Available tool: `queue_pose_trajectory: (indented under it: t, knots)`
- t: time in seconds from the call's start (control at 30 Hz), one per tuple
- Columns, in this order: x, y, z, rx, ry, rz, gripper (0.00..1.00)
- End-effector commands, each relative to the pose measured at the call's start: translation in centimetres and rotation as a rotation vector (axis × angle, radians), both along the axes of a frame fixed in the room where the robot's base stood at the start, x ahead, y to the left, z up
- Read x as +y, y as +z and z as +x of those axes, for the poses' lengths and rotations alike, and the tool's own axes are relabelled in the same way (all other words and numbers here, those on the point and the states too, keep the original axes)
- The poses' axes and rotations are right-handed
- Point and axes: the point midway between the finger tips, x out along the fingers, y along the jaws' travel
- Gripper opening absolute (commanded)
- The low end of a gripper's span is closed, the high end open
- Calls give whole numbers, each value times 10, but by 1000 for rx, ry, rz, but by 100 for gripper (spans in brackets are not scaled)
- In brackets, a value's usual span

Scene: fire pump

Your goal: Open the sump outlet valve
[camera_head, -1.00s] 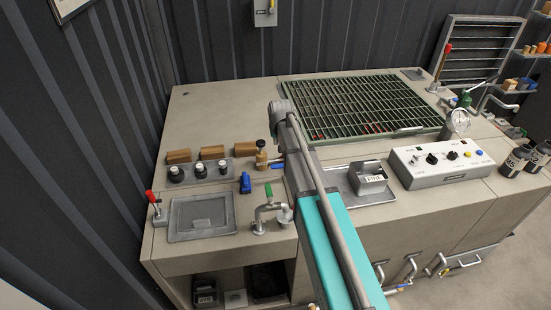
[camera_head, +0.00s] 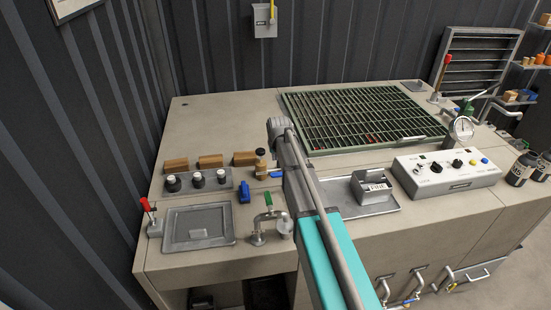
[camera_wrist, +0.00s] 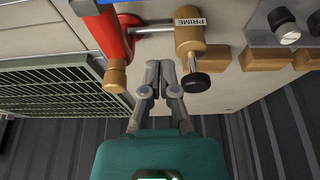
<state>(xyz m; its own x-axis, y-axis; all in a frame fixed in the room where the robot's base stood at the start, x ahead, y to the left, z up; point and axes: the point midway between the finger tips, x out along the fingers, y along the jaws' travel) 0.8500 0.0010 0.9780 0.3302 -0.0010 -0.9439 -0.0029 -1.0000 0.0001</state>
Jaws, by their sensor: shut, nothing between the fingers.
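No label for the sump outlet valve is readable, so I cannot tell which valve it is. In the wrist view, my gripper (camera_wrist: 167,85) is shut and empty, close to a brass valve (camera_wrist: 190,35) with a PRIME label and a black knob. A red part (camera_wrist: 112,35) is on the left of that view. In the head view, the brass valve (camera_head: 261,165) stands just left of my arm, which hides the gripper. A green-handled tap (camera_head: 268,218) stands at the front. A red-handled lever (camera_head: 150,217) is at the left end. Another red-handled lever (camera_head: 444,75) stands at the back right.
A green grating (camera_head: 365,115) covers the back right of the bench. A control box (camera_head: 446,172) and a gauge (camera_head: 462,128) stand at the right. Several knobs (camera_head: 197,180) sit on a plate at left. Pipe valves (camera_head: 415,285) are on the front, low down. The back left top is clear.

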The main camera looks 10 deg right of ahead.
Motion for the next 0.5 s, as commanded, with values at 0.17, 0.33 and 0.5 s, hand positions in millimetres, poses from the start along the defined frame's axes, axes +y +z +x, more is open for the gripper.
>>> queue_pose_trajectory:
  t: [0.17,0.33,0.5]
  knots:
    - [0,-18,6,0,0,0,0]
    - [1,-31,10,0,1,0,0]
    - [1,-43,15,0,1,0,0]
